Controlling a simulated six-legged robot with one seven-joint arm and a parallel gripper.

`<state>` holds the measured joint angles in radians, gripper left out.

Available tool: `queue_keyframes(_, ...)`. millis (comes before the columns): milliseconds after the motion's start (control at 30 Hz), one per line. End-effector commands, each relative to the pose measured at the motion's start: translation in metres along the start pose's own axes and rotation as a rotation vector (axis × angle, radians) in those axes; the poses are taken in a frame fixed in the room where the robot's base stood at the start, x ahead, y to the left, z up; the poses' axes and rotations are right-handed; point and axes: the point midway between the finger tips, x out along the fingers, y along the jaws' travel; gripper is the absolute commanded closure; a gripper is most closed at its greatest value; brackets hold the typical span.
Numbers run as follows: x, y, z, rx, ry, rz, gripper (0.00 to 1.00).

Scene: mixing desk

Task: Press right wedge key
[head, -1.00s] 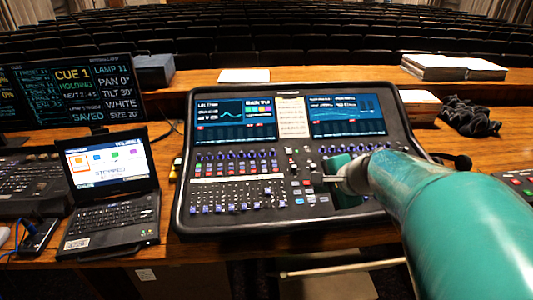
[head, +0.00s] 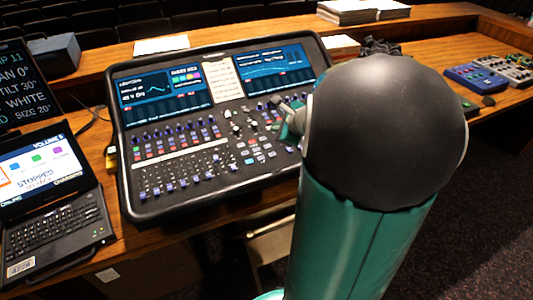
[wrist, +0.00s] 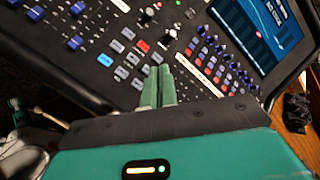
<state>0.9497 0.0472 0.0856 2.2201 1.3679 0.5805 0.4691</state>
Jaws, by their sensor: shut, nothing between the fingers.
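The mixing desk (head: 205,185) has two lit screens, rows of knobs and faders, and a block of small square keys (head: 258,148). In the wrist view the keys (wrist: 127,61) are pale and blue, with a red one (wrist: 143,46) among them. I cannot read labels or tell which is the right wedge key. My gripper (wrist: 158,72) is shut and empty, its green fingertips over the panel beside these keys. I cannot tell whether they touch. In the head view my arm hides the desk's right side and most of the gripper (head: 280,108).
A laptop (head: 55,205) and a dark monitor (head: 22,85) stand left of the desk. Papers (head: 162,45) and a stack of books (head: 362,10) lie on the ledge behind. A blue box (head: 472,78) and a grey box (head: 506,68) sit on the wooden table at far right.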

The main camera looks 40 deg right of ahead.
Motion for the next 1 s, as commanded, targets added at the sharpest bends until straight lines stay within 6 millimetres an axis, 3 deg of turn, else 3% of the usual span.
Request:
queue_keyframes(267,0.006,0.004,-0.004,0.0,-0.001,0.003,1.0)
queue_keyframes(800,0.055,0.04,-0.032,-0.003,-0.003,0.006,1.0)
queue_keyframes(1000,0.064,0.046,-0.039,-0.005,-0.003,0.004,1.0)
